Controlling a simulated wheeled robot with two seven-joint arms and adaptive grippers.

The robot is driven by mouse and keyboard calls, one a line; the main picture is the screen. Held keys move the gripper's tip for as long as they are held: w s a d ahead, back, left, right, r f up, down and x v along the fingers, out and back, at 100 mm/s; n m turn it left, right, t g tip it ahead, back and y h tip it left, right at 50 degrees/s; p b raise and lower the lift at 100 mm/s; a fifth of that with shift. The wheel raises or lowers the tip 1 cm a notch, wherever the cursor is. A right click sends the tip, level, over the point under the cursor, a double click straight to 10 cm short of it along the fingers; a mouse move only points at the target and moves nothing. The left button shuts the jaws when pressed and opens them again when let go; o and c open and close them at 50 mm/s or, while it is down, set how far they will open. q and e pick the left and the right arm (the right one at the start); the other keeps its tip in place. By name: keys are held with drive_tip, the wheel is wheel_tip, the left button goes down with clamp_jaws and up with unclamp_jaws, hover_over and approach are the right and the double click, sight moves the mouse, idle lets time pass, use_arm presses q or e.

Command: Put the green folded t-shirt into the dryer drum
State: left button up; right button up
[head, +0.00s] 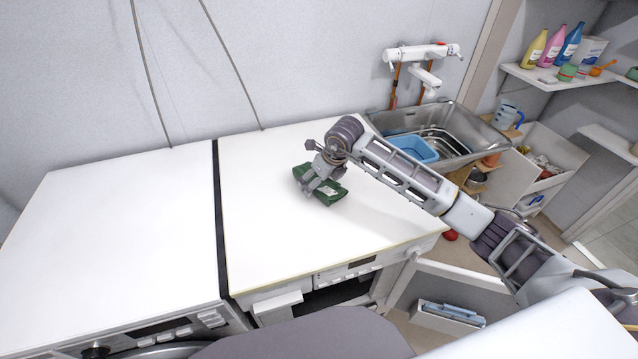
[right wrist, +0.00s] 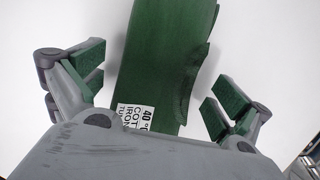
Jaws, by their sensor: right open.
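The green folded t-shirt (head: 327,194) lies on the white top of the right-hand machine (head: 290,237). My right gripper (head: 318,183) is directly above it and partly covers it in the head view. In the right wrist view the green t-shirt (right wrist: 165,65) with a white care label lies between the fingers of the open right gripper (right wrist: 160,95); white gaps show on both sides of it. The right-hand machine's front has a panel and a dark opening (head: 335,294) below; I cannot tell whether this is the dryer drum. My left gripper is out of view.
A metal sink (head: 455,122) with a blue basin (head: 412,148) stands behind my right arm. A wall tap (head: 425,65) hangs above it. Bottles stand on a shelf (head: 560,78) at the right. The left-hand white top (head: 110,235) is clear.

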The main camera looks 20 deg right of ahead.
drive_tip(key=shift+c, duration=0.6)
drive_tip(key=c, duration=1.2)
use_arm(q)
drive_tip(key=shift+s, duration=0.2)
use_arm(e)
drive_tip(key=shift+o, duration=0.2)
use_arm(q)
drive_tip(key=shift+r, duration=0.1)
use_arm(e)
drive_tip(key=shift+r, duration=0.2)
